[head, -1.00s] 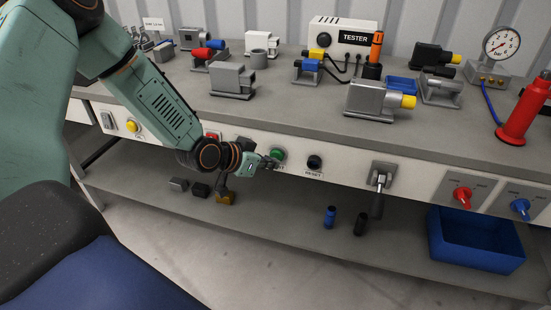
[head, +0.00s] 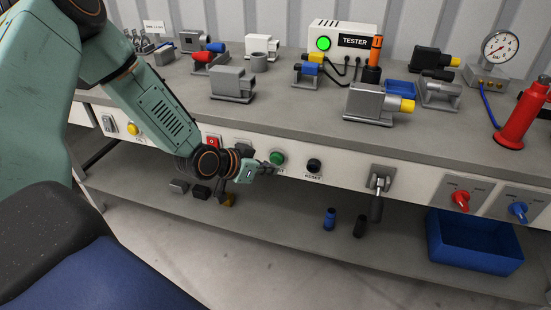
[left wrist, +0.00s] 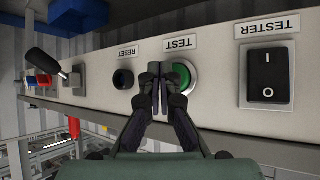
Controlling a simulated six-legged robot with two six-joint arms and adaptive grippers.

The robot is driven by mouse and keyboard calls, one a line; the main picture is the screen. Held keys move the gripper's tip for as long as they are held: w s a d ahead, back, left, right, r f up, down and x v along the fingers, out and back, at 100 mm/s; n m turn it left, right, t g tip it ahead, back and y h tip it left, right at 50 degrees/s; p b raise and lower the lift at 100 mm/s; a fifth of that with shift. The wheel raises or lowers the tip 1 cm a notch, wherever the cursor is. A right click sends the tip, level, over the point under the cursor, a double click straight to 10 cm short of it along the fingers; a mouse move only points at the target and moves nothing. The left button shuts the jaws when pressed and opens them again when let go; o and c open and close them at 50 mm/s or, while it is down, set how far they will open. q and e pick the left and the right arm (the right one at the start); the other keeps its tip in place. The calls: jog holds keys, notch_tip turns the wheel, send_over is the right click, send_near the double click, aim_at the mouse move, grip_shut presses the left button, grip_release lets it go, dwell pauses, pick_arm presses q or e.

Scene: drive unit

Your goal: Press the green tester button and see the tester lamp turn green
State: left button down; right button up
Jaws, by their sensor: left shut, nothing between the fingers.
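The green tester button (head: 277,158) sits on the bench's front panel. It also shows in the left wrist view (left wrist: 182,78), partly hidden by my fingers, under an upside-down TEST label. My left gripper (head: 268,167) is shut and empty, with its fingertips right in front of the button; they also show in the left wrist view (left wrist: 160,72). I cannot tell whether they touch it. The tester (head: 352,40) is a white box at the back of the bench, and its round lamp (head: 323,43) is lit green. My right gripper is not in view.
A black reset button (head: 314,165) is right of the green one. A lever (head: 377,190) and red (head: 461,200) and blue (head: 518,210) knobs are further right. In the left wrist view a black rocker switch (left wrist: 267,75) sits beside the button. Several drive parts stand on the bench.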

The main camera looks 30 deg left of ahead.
pick_arm(q)
jog(key=shift+s, duration=0.25)
jog(key=s+d+p, duration=0.1)
jog(key=s+p, duration=0.3)
jog(key=s, duration=0.2)
jog(key=shift+d, duration=0.25)
jog(key=shift+w, duration=0.1)
dwell(0.8)
